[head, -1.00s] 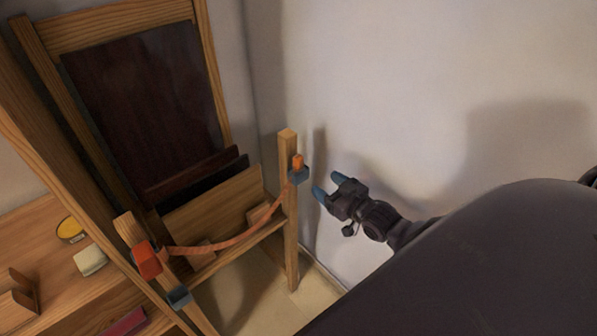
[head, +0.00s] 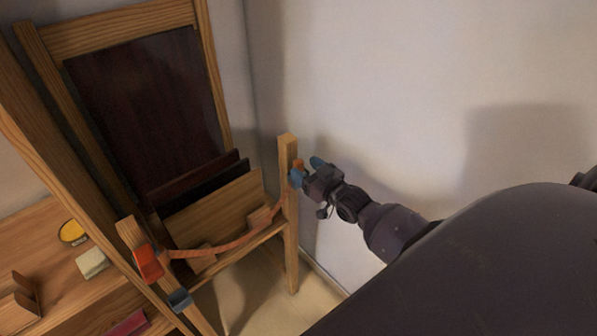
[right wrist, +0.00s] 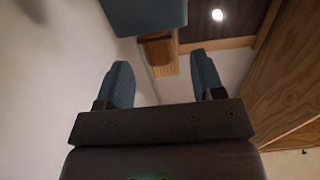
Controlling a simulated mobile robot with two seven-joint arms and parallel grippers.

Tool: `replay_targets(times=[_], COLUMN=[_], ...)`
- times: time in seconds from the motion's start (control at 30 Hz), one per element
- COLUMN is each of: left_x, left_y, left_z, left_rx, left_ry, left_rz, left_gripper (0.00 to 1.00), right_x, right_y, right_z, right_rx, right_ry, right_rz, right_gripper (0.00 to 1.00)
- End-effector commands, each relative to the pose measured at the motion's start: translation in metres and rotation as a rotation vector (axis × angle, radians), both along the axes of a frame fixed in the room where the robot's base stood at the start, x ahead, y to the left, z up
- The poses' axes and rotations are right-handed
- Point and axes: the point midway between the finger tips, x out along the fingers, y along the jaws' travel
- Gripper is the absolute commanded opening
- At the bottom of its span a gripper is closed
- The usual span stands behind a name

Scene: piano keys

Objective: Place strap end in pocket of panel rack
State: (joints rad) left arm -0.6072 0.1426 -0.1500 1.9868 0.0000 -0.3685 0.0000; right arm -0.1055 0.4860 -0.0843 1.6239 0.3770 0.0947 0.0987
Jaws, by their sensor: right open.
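An orange strap (head: 232,245) sags across the wooden panel rack (head: 291,235) between its two front posts. Its left end is a red-orange block (head: 148,263) at the left post. Its right end, a small orange tab (head: 298,164), shows at the top of the right post. A blue-grey pocket (head: 179,300) is on the left post, below the red block. My right gripper (head: 306,169) is open, with its blue fingers close around the orange tab; contact cannot be told. In the right wrist view, a blue-grey block (right wrist: 145,14) looms beyond the open fingers. My left gripper is out of view.
Dark panels (head: 146,105) and a light wooden board (head: 215,207) stand in the rack. A wooden surface at left holds a yellow round item (head: 72,232) and a pale block (head: 92,263). A bare wall (head: 420,80) lies behind my right arm.

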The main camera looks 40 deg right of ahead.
Motion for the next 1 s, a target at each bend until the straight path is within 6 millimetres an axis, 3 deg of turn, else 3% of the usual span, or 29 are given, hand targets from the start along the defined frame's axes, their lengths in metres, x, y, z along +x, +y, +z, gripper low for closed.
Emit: replay_targets(times=[0.2, 0.5, 0.9, 1.0], left_x=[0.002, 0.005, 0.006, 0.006], left_y=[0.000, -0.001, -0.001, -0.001], left_z=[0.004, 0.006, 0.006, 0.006], left_rx=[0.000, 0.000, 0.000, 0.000], left_ry=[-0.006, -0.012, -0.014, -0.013], left_rz=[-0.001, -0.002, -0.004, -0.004], left_gripper=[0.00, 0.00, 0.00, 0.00], right_x=[0.023, 0.026, 0.026, 0.026], right_y=[0.002, 0.002, 0.002, 0.002], right_z=[0.001, 0.000, 0.001, 0.001], right_rx=[0.000, -0.001, -0.001, -0.001], right_ry=[0.000, 0.001, 0.000, 0.000], right_rz=[-0.001, -0.001, -0.001, -0.001], right_gripper=[0.62, 0.62, 0.02, 0.02])
